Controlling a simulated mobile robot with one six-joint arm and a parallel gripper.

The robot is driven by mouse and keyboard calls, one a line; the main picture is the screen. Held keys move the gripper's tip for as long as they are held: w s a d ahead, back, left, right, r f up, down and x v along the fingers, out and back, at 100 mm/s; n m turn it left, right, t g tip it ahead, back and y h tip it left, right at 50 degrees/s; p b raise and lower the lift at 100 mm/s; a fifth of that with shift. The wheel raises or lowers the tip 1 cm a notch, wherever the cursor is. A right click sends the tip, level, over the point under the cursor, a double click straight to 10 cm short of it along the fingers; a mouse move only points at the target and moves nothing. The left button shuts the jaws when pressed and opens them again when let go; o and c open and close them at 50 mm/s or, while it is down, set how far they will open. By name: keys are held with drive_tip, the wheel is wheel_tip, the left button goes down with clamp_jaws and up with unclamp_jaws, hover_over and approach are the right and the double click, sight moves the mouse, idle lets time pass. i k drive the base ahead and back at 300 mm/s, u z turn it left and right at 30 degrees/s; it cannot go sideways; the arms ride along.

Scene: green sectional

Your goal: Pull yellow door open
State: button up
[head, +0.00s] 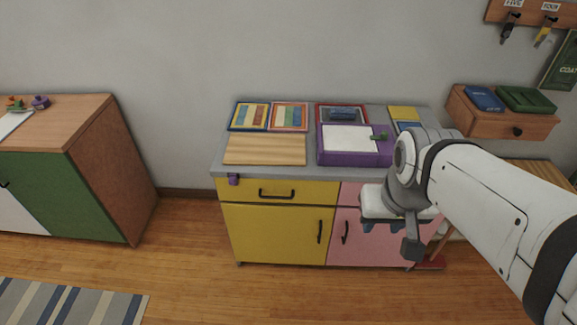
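The yellow door (275,235) is the lower left front of the grey-topped cabinet and looks shut. Its black vertical handle (319,232) is near its right edge. My gripper (384,229) is in front of the pink door (365,250), to the right of the yellow door and apart from its handle in the picture. The wrist and arm hide part of the gripper, and I cannot tell how far apart its fingers are. Nothing is seen held in it.
A yellow drawer (290,190) with a black handle sits above the yellow door. A pink-door handle (345,232) is close by on the right. The wooden floor (190,275) before the cabinet is clear. A green-doored cabinet (75,195) stands left, near a striped rug (65,303).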

sight(274, 233)
drive_tip(key=z, duration=1.8)
drive_tip(key=k, duration=1.55)
drive_tip(key=u, duration=1.1)
drive_tip(key=i, duration=1)
drive_tip(key=u, duration=0.1)
